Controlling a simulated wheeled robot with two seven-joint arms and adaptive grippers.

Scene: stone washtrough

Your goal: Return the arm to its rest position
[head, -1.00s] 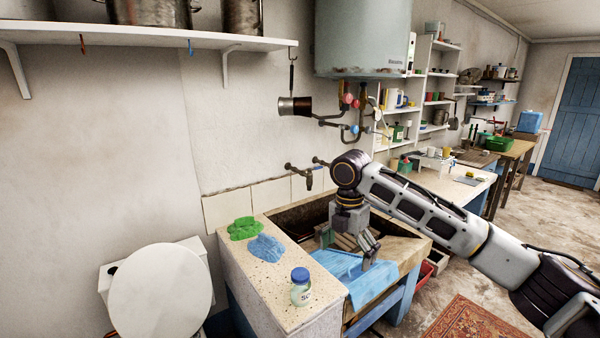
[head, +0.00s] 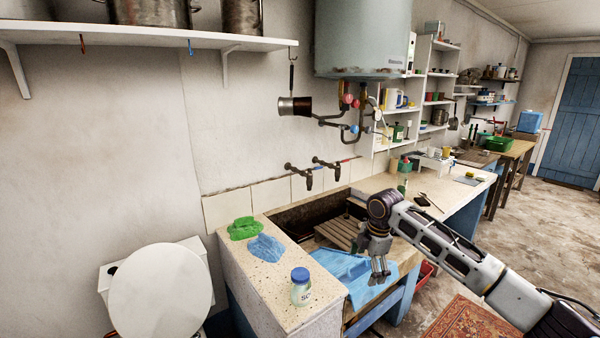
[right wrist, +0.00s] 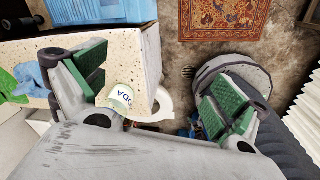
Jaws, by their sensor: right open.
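My right gripper (head: 379,276) is above the front right edge of the stone trough (head: 408,246) in the head view, pointing down. It is open and holds nothing. Its two fingers with green pads stand wide apart in the right wrist view (right wrist: 155,88). My right arm comes in from the lower right, bent at the wrist. A blue cloth (head: 345,270) lies draped over the trough's front edge, just below and left of the fingers. My left gripper is in neither view.
A jar with a blue lid (head: 300,288), a green cloth (head: 243,228) and a crumpled blue cloth (head: 267,248) rest on the stone ledge left of the basin. A slatted wooden rack (head: 338,234) lies in the basin. Two taps (head: 308,177) stick out from the wall above.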

